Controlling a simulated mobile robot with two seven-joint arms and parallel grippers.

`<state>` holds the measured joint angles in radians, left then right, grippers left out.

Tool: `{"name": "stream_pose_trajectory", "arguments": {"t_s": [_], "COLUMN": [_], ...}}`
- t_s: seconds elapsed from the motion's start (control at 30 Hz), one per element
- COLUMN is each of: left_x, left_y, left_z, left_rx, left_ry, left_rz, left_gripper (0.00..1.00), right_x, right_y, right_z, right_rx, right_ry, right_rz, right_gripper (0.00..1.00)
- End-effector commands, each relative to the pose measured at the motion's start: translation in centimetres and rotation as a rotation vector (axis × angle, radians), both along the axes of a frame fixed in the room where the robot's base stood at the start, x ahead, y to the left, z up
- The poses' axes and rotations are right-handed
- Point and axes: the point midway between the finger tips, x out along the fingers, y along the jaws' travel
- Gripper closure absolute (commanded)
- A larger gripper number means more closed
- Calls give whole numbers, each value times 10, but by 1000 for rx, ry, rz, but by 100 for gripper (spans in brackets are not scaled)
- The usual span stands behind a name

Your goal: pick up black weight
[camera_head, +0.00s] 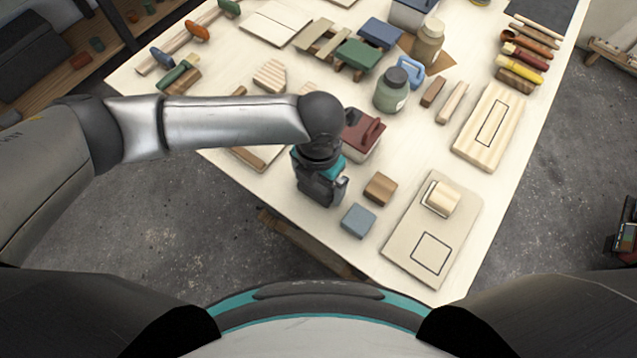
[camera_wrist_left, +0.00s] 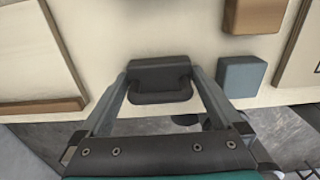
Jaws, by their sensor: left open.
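The black weight (camera_wrist_left: 160,78) is a small dark block with a loop handle. In the left wrist view it sits on the pale table near the front edge. My left gripper (camera_wrist_left: 158,88) is open, with one finger on each side of the weight; I cannot tell whether they touch it. In the head view my left gripper (camera_head: 325,192) points down over the table's front left part and hides most or all of the weight. My right gripper is not in view.
A blue-grey block (camera_head: 358,220) and a brown wooden block (camera_head: 380,188) stand just right of the gripper. A red container (camera_head: 364,135) is close behind it. A board with a square outline (camera_head: 400,238) lies further right. The table edge is close in front.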

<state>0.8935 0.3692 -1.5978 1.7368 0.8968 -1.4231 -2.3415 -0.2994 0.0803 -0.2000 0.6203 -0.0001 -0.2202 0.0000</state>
Motion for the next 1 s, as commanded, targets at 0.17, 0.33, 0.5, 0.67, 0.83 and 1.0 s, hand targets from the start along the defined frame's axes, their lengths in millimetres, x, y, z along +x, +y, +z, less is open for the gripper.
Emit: {"name": "stream_pose_trajectory", "arguments": {"t_s": [0.17,0.33,0.5,0.67,0.83,1.0], "left_x": [0,0,0,0,0,0], "left_y": [0,0,0,0,0,0], "left_z": [0,1,1,1,1,1], "left_rx": [0,0,0,0,0,-1], "left_ry": [0,0,0,0,0,-1], "left_rz": [0,0,0,0,0,0], "left_gripper": [3,22,42,60,79,98], "right_x": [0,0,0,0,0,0], "right_y": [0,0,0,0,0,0], "right_z": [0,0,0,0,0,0], "right_rx": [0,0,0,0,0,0], "right_ry": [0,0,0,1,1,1], "right_rz": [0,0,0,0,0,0], "right_gripper": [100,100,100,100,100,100]}}
